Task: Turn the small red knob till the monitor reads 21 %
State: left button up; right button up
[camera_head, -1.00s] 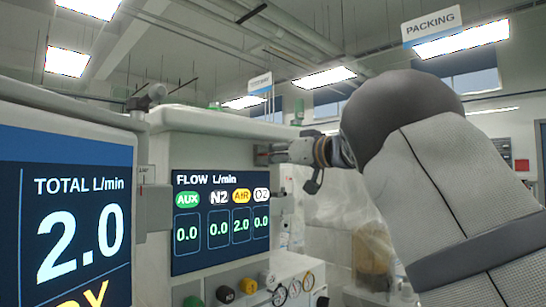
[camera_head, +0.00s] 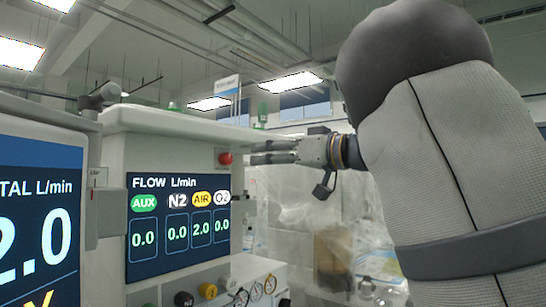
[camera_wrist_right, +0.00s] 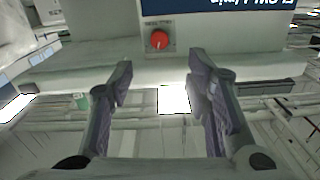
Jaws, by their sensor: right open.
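The small red knob (camera_head: 225,158) sits on the front of the white machine, above the right end of the flow screen (camera_head: 179,222). That screen reads AUX 0.0, N2 0.0, AIR 2.0 and O2 0.0. The monitor (camera_head: 38,205) at the left is cut off by the picture edge; part of "TOTAL L/min" and "2.0" shows, and no percent reading is visible. My right gripper (camera_head: 254,152) is open, just right of the knob and apart from it. In the right wrist view the knob (camera_wrist_right: 159,39) lies beyond the gap between the open fingers (camera_wrist_right: 160,77). My left gripper is not in view.
Several coloured knobs and gauges (camera_head: 242,296) line the machine below the screen. A jointed bracket (camera_head: 102,97) stands between monitor and machine. A translucent-covered stack (camera_head: 310,215) stands behind to the right. My right arm fills the right side.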

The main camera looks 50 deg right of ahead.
jog(key=shift+s, duration=0.35)
